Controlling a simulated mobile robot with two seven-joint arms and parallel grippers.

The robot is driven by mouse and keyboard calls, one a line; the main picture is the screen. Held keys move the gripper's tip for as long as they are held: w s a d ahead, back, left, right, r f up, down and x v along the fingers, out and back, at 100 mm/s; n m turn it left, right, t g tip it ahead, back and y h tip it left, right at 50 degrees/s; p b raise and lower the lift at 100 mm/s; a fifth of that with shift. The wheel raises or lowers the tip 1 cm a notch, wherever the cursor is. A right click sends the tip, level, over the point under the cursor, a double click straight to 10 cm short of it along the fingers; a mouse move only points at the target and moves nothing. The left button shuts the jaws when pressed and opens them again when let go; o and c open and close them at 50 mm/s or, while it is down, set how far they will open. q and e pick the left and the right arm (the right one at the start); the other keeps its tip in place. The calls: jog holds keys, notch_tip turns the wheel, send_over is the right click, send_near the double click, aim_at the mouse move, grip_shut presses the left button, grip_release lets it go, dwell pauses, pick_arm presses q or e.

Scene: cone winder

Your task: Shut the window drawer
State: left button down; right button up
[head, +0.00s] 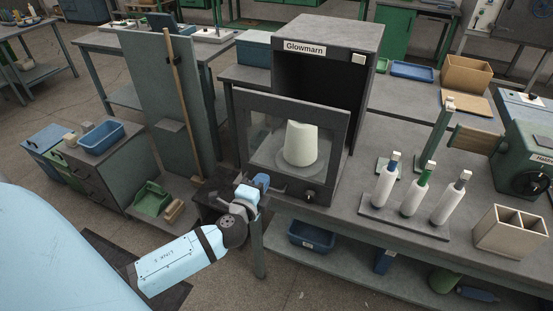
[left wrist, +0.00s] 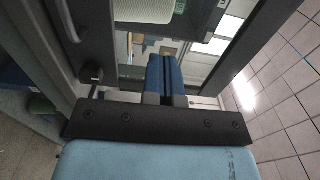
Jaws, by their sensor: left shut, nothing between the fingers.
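The dark cabinet marked Glowmarn (head: 330,35) stands on the bench. Its window drawer (head: 290,103) is pulled out, with a framed glass front and a dark knob (head: 309,195) at lower right. A white cone (head: 300,143) stands upright on a round plate behind the glass; part of it shows in the left wrist view (left wrist: 146,10). My left gripper (head: 262,182) is shut and empty, in front of the drawer front's lower left part. Its blue fingers (left wrist: 166,72) point toward the dark frame; I cannot tell whether they touch it. My right gripper is not in view.
Several bottles on a rack (head: 405,222) and a divided beige box (head: 510,232) stand on the bench to the right. A tall grey panel with a wooden pole (head: 180,95) stands left of the drawer. A blue bin (head: 312,236) sits on the lower shelf.

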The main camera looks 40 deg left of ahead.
aim_at(279, 155)
pick_arm(q)
jog(key=p+x, duration=0.1)
jog(key=x, duration=0.7)
jog(key=shift+d+r, duration=0.1)
jog(key=shift+w, duration=0.6)
jog(key=shift+w, duration=0.1)
